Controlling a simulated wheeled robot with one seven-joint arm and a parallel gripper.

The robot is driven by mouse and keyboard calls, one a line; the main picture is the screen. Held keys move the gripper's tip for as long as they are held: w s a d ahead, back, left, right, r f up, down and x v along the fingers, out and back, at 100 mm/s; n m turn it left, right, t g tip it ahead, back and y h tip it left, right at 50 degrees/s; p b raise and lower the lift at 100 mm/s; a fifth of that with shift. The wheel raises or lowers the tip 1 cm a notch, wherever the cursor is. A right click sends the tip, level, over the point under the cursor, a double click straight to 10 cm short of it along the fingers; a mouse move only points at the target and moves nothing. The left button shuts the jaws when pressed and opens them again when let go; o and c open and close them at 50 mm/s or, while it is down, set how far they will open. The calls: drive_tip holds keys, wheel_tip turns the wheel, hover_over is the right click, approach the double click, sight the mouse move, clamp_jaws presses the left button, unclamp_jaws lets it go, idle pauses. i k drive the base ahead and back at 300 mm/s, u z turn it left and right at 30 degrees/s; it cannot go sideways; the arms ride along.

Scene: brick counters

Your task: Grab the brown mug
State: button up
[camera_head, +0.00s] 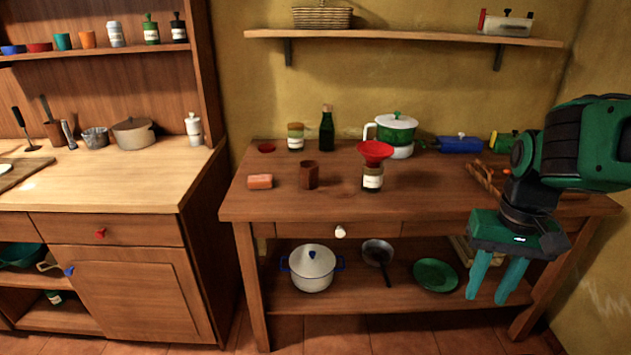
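A brown mug (309,175) stands upright on the wooden table (290,207), left of its middle. It sits between an orange-red block (260,181) on its left and a jar with a red funnel on top on its right. My gripper (486,297) hangs in front of the table's right end, its two teal fingers pointing down and apart. It is open with nothing between the fingers, well to the right of the mug and lower in the picture.
A jar (372,180) under a red funnel (375,152) stands right of the mug. A green bottle (327,130), a labelled jar (295,137) and a white-green pot (395,130) stand behind. A wooden rack (484,178) lies near my arm. The tabletop's front strip is clear.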

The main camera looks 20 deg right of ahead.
sight(309, 177)
drive_tip(key=z, duration=0.15)
drive_tip(key=i, duration=1.15)
drive_tip(key=u, duration=0.25)
